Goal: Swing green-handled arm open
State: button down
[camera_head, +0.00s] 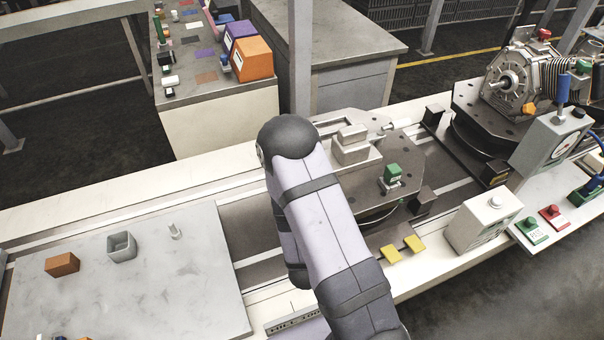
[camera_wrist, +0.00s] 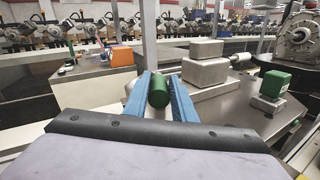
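The green handle (camera_wrist: 159,90) is a short, rounded cylinder, seen in the wrist view between the two blue fingers of my gripper (camera_wrist: 164,92). The fingers lie close along both sides of it; whether both press on it I cannot tell. The arm that carries the handle is mostly hidden. In the head view my own arm covers the gripper and the handle. A grey stepped block (camera_head: 351,147) sits on the fixture plate just right of my arm; it also shows in the wrist view (camera_wrist: 205,70), right of the fingers.
A green block (camera_head: 393,173) stands on the plate's right side, also in the wrist view (camera_wrist: 274,83). A white box (camera_head: 484,220) and a motor fixture (camera_head: 510,80) stand right. A grey board (camera_head: 130,270) lies left.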

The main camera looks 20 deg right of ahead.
jog(key=s+d+r+m+g+h+p, duration=0.1)
jog(key=s+d+r+m+g+h, duration=0.3)
jog(key=d+r+m+g+h, duration=1.15)
jog(key=w+a+f+g+y, duration=0.1)
jog(key=a+f+y, duration=0.1)
jog(key=a+y, duration=0.3)
jog(key=w+a+f+g+y+p, duration=0.1)
jog(key=a+f+g+y, duration=0.1)
jog(key=a+y, duration=0.3)
jog(key=w+a+f+m+g+y, duration=0.1)
jog(key=w+a+f+y, duration=0.1)
jog(key=a+y, duration=0.4)
jog(key=shift+a+y, duration=0.1)
jog(key=shift+y, duration=0.35)
jog(key=w+a+r+n+t+y, duration=0.1)
jog(key=w+a+r+t+y, duration=0.15)
jog(key=w+a+y, duration=0.4)
jog(key=s+d+f+h+p, duration=0.1)
jog(key=s+d+f+p, duration=0.1)
jog(key=f, duration=0.3)
jog(key=s+d+f+h+p, duration=0.1)
jog(key=s+d+f+p, duration=0.1)
jog(key=f, duration=0.3)
jog(key=shift+s+g+p, duration=0.2)
jog(key=shift+g+p, duration=0.1)
jog(key=shift+p, duration=0.25)
jog(key=shift+d+h, duration=0.1)
jog(key=shift+h, duration=0.15)
